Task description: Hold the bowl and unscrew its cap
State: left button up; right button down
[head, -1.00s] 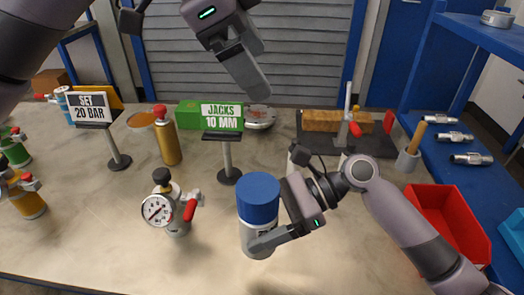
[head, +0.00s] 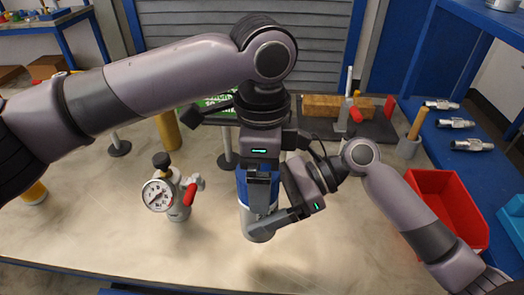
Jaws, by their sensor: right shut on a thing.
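The bowl (head: 257,233) is a pale grey-white cylinder in the lower middle of the head view, upright over the bench. Its blue cap (head: 242,186) sits on top, largely hidden by my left gripper. My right gripper (head: 270,218) comes from the right and is shut on the bowl's body, with one finger across its near side. My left gripper (head: 262,208) points down over the cap, its visible finger in front of the blue. Its other finger is hidden, so I cannot tell whether it grips the cap.
A gauge unit (head: 172,193) with a red handle stands to the left of the bowl. A red bin (head: 447,212) is at the right. A dark mat (head: 375,138) with a wooden block lies behind. The bench front is clear.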

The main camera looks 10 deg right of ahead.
pick_arm(q)
jog(key=shift+f, duration=0.55)
jog(key=c, duration=1.1)
jog(key=n, duration=0.5)
jog(key=shift+w, duration=0.2)
jog(key=n, duration=0.5)
jog(key=shift+w+a+r, duration=0.1)
jog(key=shift+w, duration=0.05)
jog(key=o, duration=1.2)
